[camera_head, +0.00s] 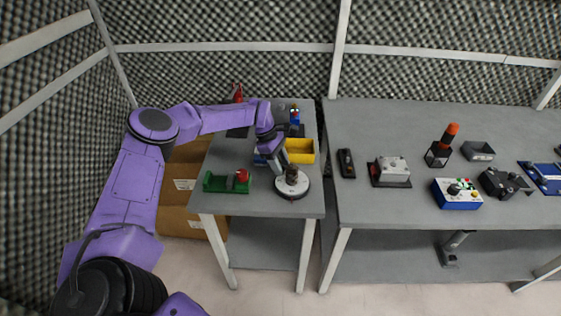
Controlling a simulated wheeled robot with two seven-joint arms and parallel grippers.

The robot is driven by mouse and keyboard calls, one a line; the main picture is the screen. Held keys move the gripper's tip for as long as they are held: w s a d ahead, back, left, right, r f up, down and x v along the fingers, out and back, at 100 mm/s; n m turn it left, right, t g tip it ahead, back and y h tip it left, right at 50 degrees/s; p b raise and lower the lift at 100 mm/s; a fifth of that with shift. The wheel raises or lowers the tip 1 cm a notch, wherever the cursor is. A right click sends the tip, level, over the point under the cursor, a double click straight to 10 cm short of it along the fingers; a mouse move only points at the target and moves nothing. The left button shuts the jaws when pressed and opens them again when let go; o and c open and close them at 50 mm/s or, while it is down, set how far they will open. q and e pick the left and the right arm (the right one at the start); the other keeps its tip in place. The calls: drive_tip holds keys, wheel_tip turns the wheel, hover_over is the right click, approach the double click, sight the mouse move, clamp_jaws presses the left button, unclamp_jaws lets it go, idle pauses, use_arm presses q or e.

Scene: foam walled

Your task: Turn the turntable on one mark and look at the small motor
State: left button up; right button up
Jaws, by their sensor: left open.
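The round turntable (297,192), pale on top with a dark rim, stands near the front right corner of the left table. A small dark brown motor (291,174) sits upright on it, near the middle. My left gripper (280,170) reaches down from above at the turntable's back left edge, close to the motor. It is open; I cannot tell whether a finger touches the turntable. The marks on the turntable are too small to make out. My right gripper is out of view.
A green tray (213,183) with a red knob (242,175) lies left of the turntable. A yellow bin (300,147) stands behind it. A blue-and-dark device (295,117) is farther back. The right table (350,220) holds several devices, including a blue control box (456,201).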

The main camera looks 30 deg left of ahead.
use_arm(q)
drive_tip(key=shift+s+r, duration=0.1)
drive_tip(key=shift+s, duration=0.05)
drive_tip(key=shift+c, duration=0.9)
clamp_jaws()
